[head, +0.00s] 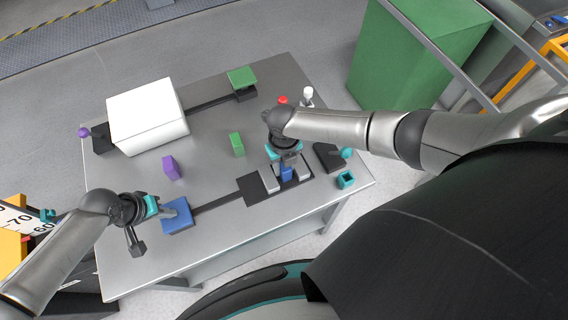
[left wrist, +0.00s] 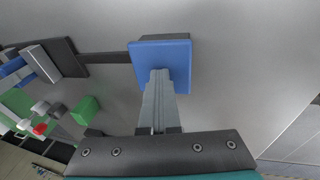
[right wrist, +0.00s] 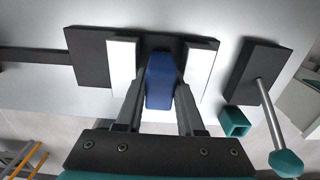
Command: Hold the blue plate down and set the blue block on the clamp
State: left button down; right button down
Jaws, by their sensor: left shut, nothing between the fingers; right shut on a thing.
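The blue plate (head: 177,217) lies at the near end of a dark rail. My left gripper (head: 165,210) is shut and empty, with its fingertips on or just above the plate; in the left wrist view the tips (left wrist: 159,74) overlap the plate (left wrist: 178,58). The blue block (head: 286,174) is between the fingers of my right gripper (head: 285,163). The clamp is a dark base (head: 252,190) with two pale jaws. In the right wrist view the blue block (right wrist: 159,80) sits between the jaws (right wrist: 121,70); whether it touches the base is unclear.
A dark block (head: 327,156) with a teal-knobbed lever and a hollow teal square (head: 346,180) stand right of the clamp. A green block (head: 237,144), purple block (head: 171,167), white box (head: 150,112), green plate (head: 242,77) and red button (head: 283,100) are farther back.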

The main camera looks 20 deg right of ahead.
pick_arm(q)
jog(key=shift+s, duration=0.1)
pick_arm(e)
jog(key=shift+c, duration=2.2)
grip_release()
jog(key=shift+d, duration=0.1)
pick_arm(q)
jog(key=shift+w, duration=0.2)
pick_arm(e)
jog(key=shift+w+r, duration=0.15)
jog(key=shift+r, duration=0.35)
pick_arm(q)
jog(key=shift+s, duration=0.15)
pick_arm(e)
notch_tip(320, 180, up, 2)
jog(key=shift+r, duration=0.2)
pick_arm(q)
jog(key=shift+s+f, duration=0.1)
pick_arm(e)
notch_tip(320, 180, up, 12)
jog(key=shift+f, duration=0.2)
